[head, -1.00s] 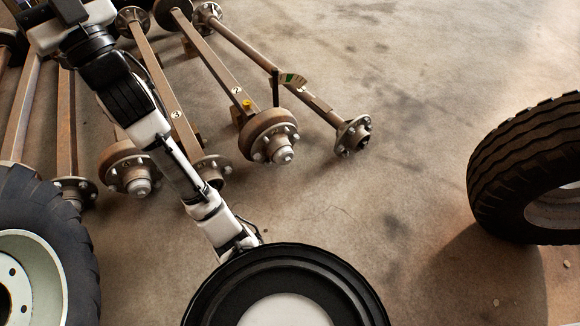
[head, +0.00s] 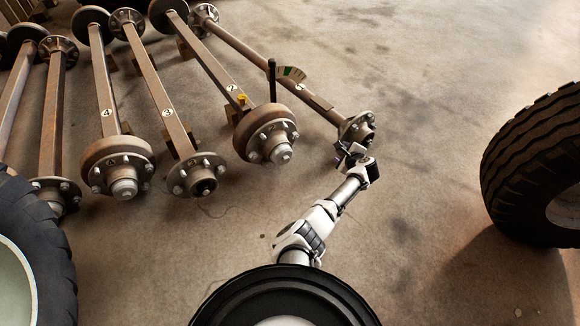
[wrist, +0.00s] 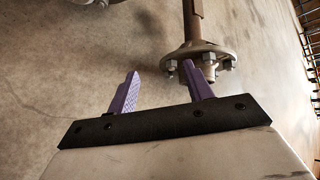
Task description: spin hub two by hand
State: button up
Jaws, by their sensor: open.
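Hub two (head: 268,136) is the rusty drum with a studded face and grey cap, at the near end of the axle marked 2 (head: 232,88). My gripper (head: 350,152) is open and empty, right of hub two and apart from it. It is close to the studded flange hub (head: 357,128) of the rightmost axle. In the wrist view my purple fingers (wrist: 160,68) are spread, and that flange hub (wrist: 206,52) is beyond the right finger. I cannot tell whether they touch. A sliver of another hub shows at the upper left there.
More axles with hubs lie to the left, including one marked 4 (head: 107,112). Tyres stand at the left (head: 40,225) and right (head: 530,165).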

jog(key=s+a+f+m+y+b, duration=0.1)
jog(key=s+a+f+m+y, duration=0.2)
jog(key=f, duration=0.6)
jog(key=m+t+y+b, duration=0.4)
jog(key=m+t+b, duration=0.1)
jog(key=m, duration=0.5)
send_near(287, 160)
jog(key=b+x, duration=0.6)
jog(key=shift+w+f, duration=0.2)
jog(key=shift+f, duration=0.15)
jog(key=shift+r+b+x, duration=0.2)
jog(key=shift+b+x, duration=0.45)
jog(key=shift+x, duration=0.3)
jog(key=shift+c, duration=0.3)
grip_shut()
